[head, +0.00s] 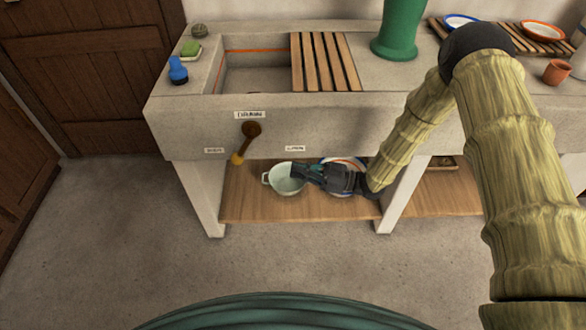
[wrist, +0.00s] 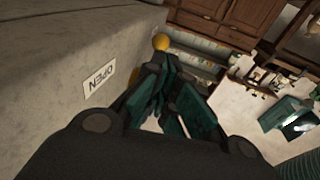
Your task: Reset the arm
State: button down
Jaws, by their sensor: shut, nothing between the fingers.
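My gripper (head: 305,173) is in front of the open lower shelf of the stone sink, just below the sink's front edge, with its fingers pointing left. In the wrist view its dark teal fingers (wrist: 165,115) are together and hold nothing. My arm comes in from the right and bends down to it. In the head view a pale green cup (head: 285,180) is behind and beside the fingertips, partly covered by them. I cannot tell whether they touch it.
A blue-rimmed plate (head: 343,162) sits on the wooden shelf (head: 300,212) behind my gripper. A green vase (head: 398,28) stands on top. The floor in front is clear.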

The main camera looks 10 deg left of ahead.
dwell(0.5)
jog(key=s+d+f+m+t+h+p, duration=0.6)
jog(key=s+d+f+m+h, duration=0.4)
jog(key=s+d+m+h, duration=0.4)
jog(key=s+d+r+m+g+h+p, duration=0.1)
jog(key=s+d+m+g+h+p, duration=0.1)
jog(key=s+d, duration=0.5)
jog(key=s+d+r+m+g+h+p, duration=0.1)
jog(key=s+d+r+g+h+p, duration=0.1)
jog(key=s+d, duration=0.6)
jog(key=s+g+h+p, duration=0.1)
jog(key=s+g, duration=0.1)
jog(key=s, duration=0.5)
jog(key=shift+s+d+m+g+p, duration=0.2)
jog(key=shift+s+m+g+p, duration=0.1)
jog(key=shift+s+m, duration=0.1)
